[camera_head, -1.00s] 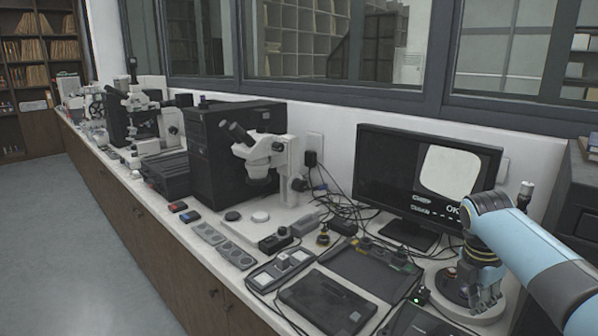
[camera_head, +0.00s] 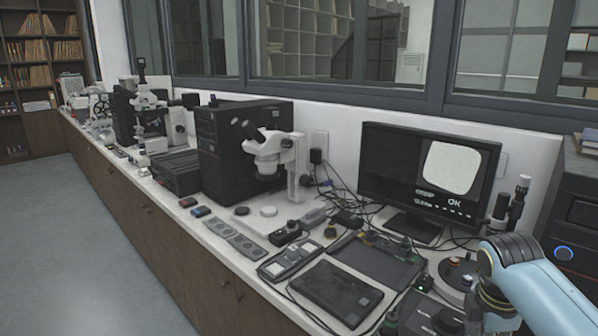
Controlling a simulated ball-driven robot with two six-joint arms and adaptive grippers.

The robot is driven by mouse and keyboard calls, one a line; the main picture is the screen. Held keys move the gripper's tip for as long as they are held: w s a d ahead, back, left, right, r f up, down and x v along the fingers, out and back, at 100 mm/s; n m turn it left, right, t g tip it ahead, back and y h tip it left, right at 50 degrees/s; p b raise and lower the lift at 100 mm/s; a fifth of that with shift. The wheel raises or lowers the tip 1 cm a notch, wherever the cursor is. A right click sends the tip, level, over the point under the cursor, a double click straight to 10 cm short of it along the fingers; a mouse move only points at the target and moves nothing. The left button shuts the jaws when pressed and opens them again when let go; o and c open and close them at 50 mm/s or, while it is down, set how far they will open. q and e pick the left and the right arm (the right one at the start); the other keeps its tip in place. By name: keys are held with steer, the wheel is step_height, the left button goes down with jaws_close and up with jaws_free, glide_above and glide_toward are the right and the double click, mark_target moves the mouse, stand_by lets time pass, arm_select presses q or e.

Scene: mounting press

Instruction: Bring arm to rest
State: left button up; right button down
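My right arm, light blue with a grey wrist, comes in from the lower right. Its gripper (camera_head: 478,318) points down at the bottom edge, in front of a round-based device (camera_head: 440,278). The fingers are dark, small and partly cut off, so I cannot tell whether they are open or shut, and I see nothing clearly held. The device's round white base carries a dark disc and small knobs. My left gripper is not in view.
A monitor (camera_head: 425,180) showing "OK" stands behind the device. A stereo microscope (camera_head: 272,150) and a black computer case (camera_head: 215,150) stand further left. Flat dark panels (camera_head: 336,292), a grey pad (camera_head: 236,240) and loose cables crowd the bench. The floor (camera_head: 90,250) at left is clear.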

steer(key=s+a+r+m+t+y, duration=0.1)
steer(key=s+a+r+m, duration=0.15)
steer(key=s+m, duration=0.4)
steer(key=s+a+r+m, duration=0.2)
steer(key=s+r+m, duration=0.2)
steer(key=s, duration=0.6)
steer(key=s+a+r+m+t+y, duration=0.1)
steer(key=s+a+r+m, duration=0.15)
steer(key=s+m, duration=0.45)
steer(key=s+d+f+n+g+b, duration=0.2)
steer(key=f+b, duration=1)
steer(key=f, duration=2.4)
steer(key=s+d+f+b, duration=0.1)
steer(key=s+f+b, duration=0.4)
steer(key=s+f, duration=0.5)
steer(key=s+f+b, duration=0.5)
steer(key=s+f, duration=0.5)
steer(key=f, duration=0.8)
steer(key=shift+s+d+g, duration=0.25)
steer(key=shift+d+g, duration=0.05)
steer(key=shift+d, duration=0.05)
